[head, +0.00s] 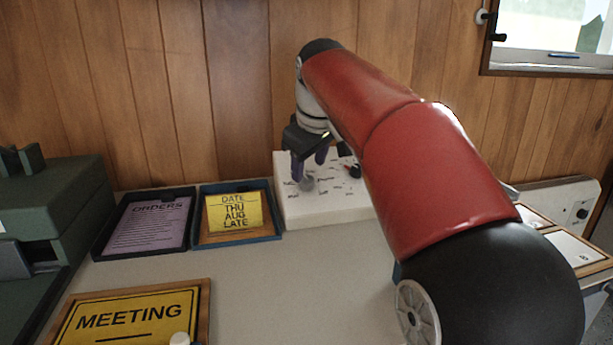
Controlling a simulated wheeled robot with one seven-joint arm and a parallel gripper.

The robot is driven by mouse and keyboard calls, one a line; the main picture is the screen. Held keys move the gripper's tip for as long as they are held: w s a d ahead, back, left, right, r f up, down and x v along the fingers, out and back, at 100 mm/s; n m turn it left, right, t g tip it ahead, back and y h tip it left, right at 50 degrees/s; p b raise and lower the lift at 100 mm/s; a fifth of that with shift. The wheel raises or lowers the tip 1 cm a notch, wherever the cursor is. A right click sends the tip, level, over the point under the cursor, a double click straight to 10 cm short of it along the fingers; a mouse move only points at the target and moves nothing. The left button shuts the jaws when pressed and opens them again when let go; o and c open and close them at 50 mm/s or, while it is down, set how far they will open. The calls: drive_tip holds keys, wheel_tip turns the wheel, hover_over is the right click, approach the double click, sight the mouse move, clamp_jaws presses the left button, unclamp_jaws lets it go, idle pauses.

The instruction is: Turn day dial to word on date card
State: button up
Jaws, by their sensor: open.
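The yellow date card (234,212) lies in a blue-rimmed tray and reads DATE, THU, AUG, LATE. A white dial panel (326,210) stands to its right against the wooden wall. A grey round dial (307,184) shows on the panel's left part, with small labels around it too small to read. A dark knob with a red mark (354,171) sits further right on the panel, partly behind my arm. My gripper (309,168) is open, its purple fingers pointing down at the grey dial. I cannot tell whether they touch it.
A dark tray with a purple ORDERS sheet (148,225) stands left of the date card. A framed yellow MEETING sign (135,318) lies at the front left. A green machine (50,215) is at the far left. The grey tabletop (270,285) is clear in the middle.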

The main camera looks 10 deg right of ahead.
sight(308, 179)
drive_tip(key=shift+x, duration=2.1)
drive_tip(key=c, duration=1)
drive_tip(key=shift+m, duration=0.4)
drive_tip(key=m+p, duration=0.1)
drive_tip(key=m, duration=0.2)
drive_tip(key=shift+r+m+p, duration=0.1)
drive_tip(key=shift+m+p, duration=0.3)
drive_tip(key=m+p, duration=0.1)
drive_tip(key=m, duration=0.4)
drive_tip(key=shift+d, duration=0.1)
